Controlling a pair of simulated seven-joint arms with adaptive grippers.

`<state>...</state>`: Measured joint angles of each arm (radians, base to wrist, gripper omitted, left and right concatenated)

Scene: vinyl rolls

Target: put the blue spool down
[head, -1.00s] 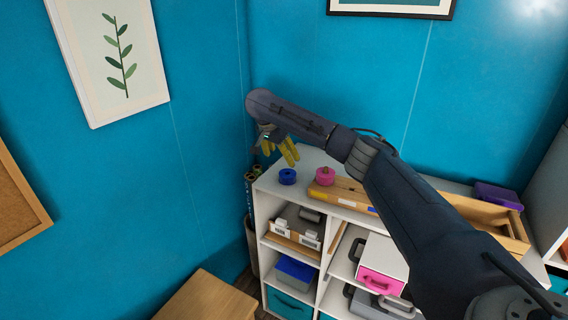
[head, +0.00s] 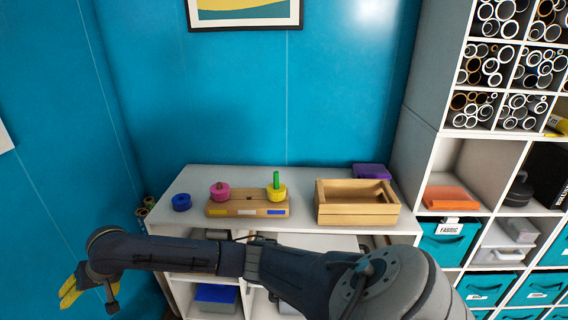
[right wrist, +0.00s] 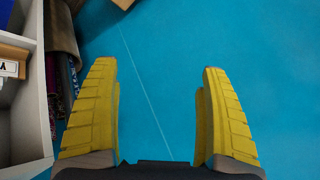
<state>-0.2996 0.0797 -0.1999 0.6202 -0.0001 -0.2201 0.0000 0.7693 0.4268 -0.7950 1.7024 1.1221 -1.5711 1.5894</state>
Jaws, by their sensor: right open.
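The blue spool (head: 182,202) lies by itself on the white shelf top (head: 300,236), near its left end, in the head view. My right gripper (head: 72,290) is at the lower left of the head view, left of the shelf and apart from the spool. In the right wrist view its two yellow fingers (right wrist: 160,115) are wide apart with nothing between them, facing the blue wall. The spool does not show in the right wrist view. My left gripper is not in view.
A wooden peg base (head: 247,210) holds a pink spool (head: 219,190) and a yellow spool (head: 276,191). Right of it stand an open wooden box (head: 356,215) and a purple box (head: 371,171). Rolls (head: 143,212) stand beyond the shelf's left end. My right arm crosses before the shelf.

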